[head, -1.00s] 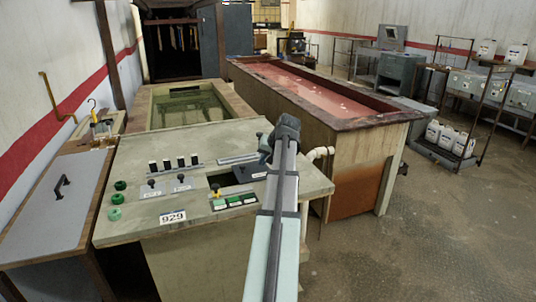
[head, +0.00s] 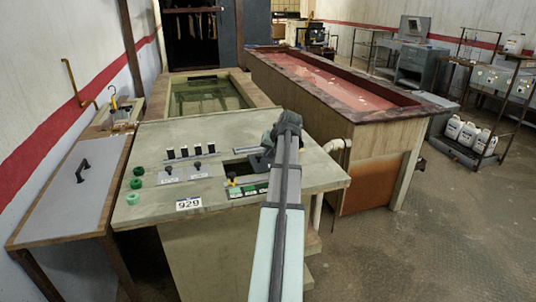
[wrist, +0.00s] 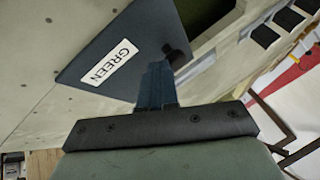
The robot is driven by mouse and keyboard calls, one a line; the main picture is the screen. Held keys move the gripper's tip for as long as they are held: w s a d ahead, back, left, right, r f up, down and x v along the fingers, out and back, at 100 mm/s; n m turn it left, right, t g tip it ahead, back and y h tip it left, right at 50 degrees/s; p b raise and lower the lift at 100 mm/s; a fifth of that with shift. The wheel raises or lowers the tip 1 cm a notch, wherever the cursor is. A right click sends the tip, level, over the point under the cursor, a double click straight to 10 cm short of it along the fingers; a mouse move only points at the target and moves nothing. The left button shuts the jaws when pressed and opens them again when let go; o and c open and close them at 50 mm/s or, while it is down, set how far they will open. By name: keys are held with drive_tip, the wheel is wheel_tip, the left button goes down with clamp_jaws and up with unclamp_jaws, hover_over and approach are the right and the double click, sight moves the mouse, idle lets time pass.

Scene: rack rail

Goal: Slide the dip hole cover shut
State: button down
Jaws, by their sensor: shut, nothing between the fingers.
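The dip hole cover is a dark plate (wrist: 105,58) with a white "GREEN" label and a small black knob (wrist: 178,52), seen in the wrist view. A dark greenish opening (wrist: 202,12) shows beyond the plate's edge. In the head view the dark hole (head: 236,169) lies in the pale panel top (head: 160,143), just left of my arm. My gripper (wrist: 160,72) is shut and empty. Its fingertips are right beside the knob and overlap the plate in the picture; contact cannot be told. In the head view my wrist hides part of the cover.
The panel carries black switches (head: 184,152), green knobs (head: 136,183), small levers (head: 197,165) and a green-labelled strip (head: 247,190). An open tank (head: 205,95) stands behind, and a long red-filled tank (head: 330,80) behind right.

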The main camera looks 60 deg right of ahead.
drive_tip(key=w+a, duration=0.8)
drive_tip(key=shift+w+a, duration=0.35)
drive_tip(key=shift+a, duration=0.05)
drive_tip(key=shift+s, duration=0.1)
drive_tip(key=s+r, duration=0.9)
drive_tip(key=shift+a, duration=0.2)
